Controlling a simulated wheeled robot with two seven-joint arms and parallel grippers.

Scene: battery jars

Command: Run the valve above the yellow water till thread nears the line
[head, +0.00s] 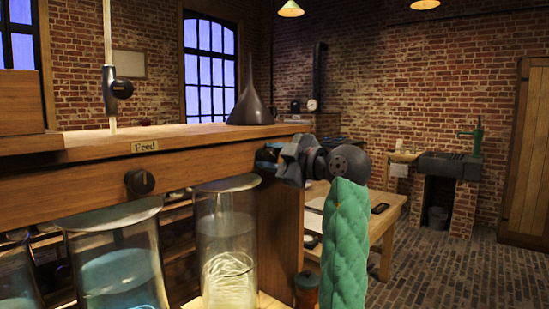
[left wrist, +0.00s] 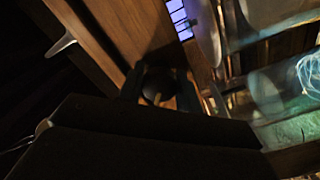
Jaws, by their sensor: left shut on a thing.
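A wooden beam (head: 90,174) with a "Feed" label runs above several glass jars. The right jar (head: 222,225) holds pale, faintly yellowish water with a coil of whitish thread (head: 228,272) low in it. I cannot make out a line on its glass. My left gripper (head: 268,158) is at the beam's front above this jar. In the left wrist view its two fingers (left wrist: 158,88) are shut on a dark round valve knob (left wrist: 157,80) with a light pointer mark. The head view mostly hides this knob behind the gripper. My right gripper is not in view.
Another dark knob (head: 140,181) sits on the beam above a jar of blue water (head: 118,278). A dark funnel (head: 250,98) and a glass tube with a black fitting (head: 116,92) stand on top. A wooden table (head: 378,222) is behind my arm, with open brick floor to the right.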

